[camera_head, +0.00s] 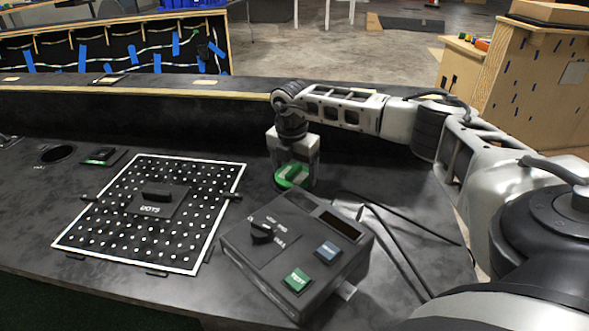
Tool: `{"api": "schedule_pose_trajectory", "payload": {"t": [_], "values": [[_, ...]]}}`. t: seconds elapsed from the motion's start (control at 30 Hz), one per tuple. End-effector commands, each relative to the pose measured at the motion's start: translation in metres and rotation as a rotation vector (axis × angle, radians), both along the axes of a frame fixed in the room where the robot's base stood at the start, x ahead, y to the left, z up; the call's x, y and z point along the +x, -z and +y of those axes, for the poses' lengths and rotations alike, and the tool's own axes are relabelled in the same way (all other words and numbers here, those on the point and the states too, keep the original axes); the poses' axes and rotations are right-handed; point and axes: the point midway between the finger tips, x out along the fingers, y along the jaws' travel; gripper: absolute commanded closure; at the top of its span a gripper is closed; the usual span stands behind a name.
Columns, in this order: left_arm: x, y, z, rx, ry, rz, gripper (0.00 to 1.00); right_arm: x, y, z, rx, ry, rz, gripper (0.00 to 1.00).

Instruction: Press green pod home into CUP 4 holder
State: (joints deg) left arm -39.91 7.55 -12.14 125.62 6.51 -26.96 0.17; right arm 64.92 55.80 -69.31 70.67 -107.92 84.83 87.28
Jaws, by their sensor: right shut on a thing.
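The green pod (287,183) shows as a bright green rounded shape low between the fingers of my right gripper (295,168), behind the control box. The gripper points down and is shut on the pod. The fingers hide much of the pod. A dark round shape sits around and under it at the console top, but I cannot tell how deep the pod sits in any holder. No CUP 4 label can be read. My left gripper is not in view.
A dark control box (325,285) with a knob, a green button (297,279) and a blue button (328,251) stands in front of the gripper. Black cables (400,222) lie to its right. A white-dotted panel (98,222) and a round hole (57,154) are at left.

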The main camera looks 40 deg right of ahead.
Motion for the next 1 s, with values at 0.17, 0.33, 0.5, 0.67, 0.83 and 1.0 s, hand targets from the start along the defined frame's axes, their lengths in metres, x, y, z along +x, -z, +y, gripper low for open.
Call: {"api": "schedule_pose_trajectory", "payload": {"t": [0.17,0.33,0.5,0.67,0.83,1.0], "values": [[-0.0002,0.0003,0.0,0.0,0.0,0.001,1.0,-0.0011,0.0027,0.0006,0.0,-0.001,0.005,0.44],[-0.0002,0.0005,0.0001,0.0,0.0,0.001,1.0,-0.0015,0.0035,0.0007,-0.001,-0.001,0.006,0.44],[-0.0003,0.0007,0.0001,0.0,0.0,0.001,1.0,-0.0016,0.0042,0.0011,0.0,-0.001,0.007,0.0],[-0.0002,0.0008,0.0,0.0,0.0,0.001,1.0,-0.001,0.0044,0.0017,0.001,-0.003,0.005,0.0],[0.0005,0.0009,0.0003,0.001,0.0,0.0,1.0,-0.0008,0.0048,0.0023,0.001,-0.004,0.005,0.0],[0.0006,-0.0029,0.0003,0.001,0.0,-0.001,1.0,-0.0003,-0.0016,0.0027,0.001,-0.005,0.003,0.0]]}}
